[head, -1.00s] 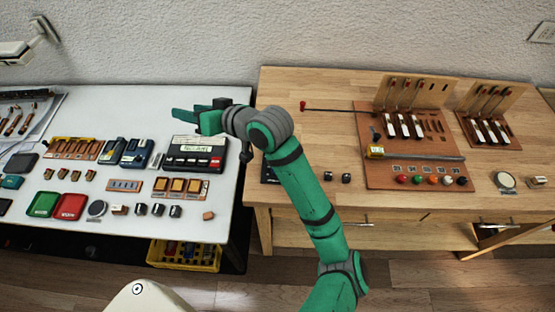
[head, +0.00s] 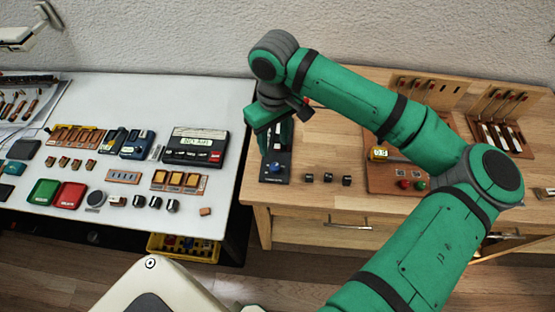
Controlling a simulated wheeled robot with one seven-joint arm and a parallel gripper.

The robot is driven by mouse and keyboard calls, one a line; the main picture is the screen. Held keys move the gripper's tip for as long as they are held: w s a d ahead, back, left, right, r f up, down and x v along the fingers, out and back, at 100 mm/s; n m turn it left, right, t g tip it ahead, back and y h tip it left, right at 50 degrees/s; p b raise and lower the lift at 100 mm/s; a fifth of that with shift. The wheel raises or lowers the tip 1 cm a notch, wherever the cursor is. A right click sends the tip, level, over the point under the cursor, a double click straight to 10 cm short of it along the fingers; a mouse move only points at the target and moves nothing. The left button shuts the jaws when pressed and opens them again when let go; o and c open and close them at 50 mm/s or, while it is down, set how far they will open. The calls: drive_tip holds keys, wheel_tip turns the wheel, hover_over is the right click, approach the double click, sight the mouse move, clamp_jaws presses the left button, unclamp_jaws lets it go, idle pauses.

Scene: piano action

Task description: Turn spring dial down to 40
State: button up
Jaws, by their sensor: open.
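A black plate with a blue knob (head: 275,167) sits at the left end of the wooden bench. This looks like the dial unit, but its marks and setting are too small to read. My gripper (head: 275,148) points down over the back part of this unit, just behind the blue knob. Its green fingers are apart, with nothing seen between them. They hide the back part of the unit. I cannot tell whether the fingers touch anything.
Several small black blocks (head: 328,178) stand right of the unit. The white table (head: 225,110) at left holds a display box (head: 195,148). A gap separates table and bench.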

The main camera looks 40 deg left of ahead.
sight(275, 166)
wheel_tip(275, 166, down, 11)
drive_tip(key=shift+d+r, duration=0.15)
idle(0.4)
drive_tip(key=c, duration=1.1)
